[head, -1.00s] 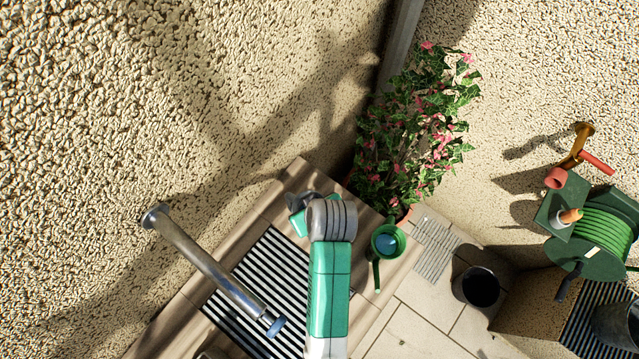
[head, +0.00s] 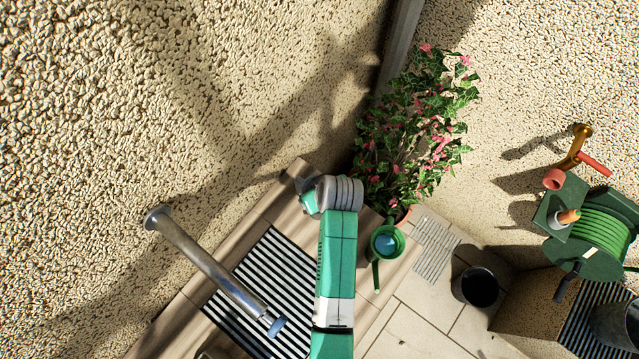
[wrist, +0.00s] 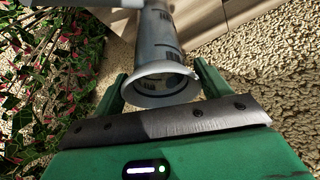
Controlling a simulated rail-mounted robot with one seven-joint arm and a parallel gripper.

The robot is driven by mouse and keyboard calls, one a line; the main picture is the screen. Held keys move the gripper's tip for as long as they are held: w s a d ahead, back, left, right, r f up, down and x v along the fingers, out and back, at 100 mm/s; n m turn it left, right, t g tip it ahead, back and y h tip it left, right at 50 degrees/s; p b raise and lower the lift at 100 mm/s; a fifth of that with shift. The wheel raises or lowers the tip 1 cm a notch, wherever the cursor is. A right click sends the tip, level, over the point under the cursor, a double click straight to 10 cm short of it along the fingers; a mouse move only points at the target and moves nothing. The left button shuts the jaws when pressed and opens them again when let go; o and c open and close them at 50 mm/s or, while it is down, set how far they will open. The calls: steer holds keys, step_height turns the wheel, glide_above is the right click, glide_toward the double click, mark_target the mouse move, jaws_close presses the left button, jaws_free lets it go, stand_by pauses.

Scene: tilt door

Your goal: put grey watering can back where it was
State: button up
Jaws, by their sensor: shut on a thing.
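The grey watering can (wrist: 158,50) fills the upper middle of the wrist view, with its flared round rim towards the camera. My gripper (wrist: 161,88) has its two green fingers on either side of it and is shut on it. In the head view my gripper (head: 309,195) is at the back end of the wooden bench, left of the flowering plant. There my own arm hides most of the gripper and the can. I cannot tell whether the can touches the bench.
A green can with blue inside (head: 386,243) stands on the bench (head: 275,205), right of my arm. A metal spout (head: 205,262) reaches over the striped grate (head: 270,275). The potted pink-flowered plant (head: 425,130) is close behind. A dark bucket (head: 478,287) and green hose reel (head: 603,235) are at right.

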steer(key=shift+f, duration=0.15)
steer(key=o, duration=2)
steer(key=shift+r, duration=0.45)
steer(key=v, duration=1.1)
steer(key=shift+s+r, duration=0.2)
steer(key=shift+r, duration=0.05)
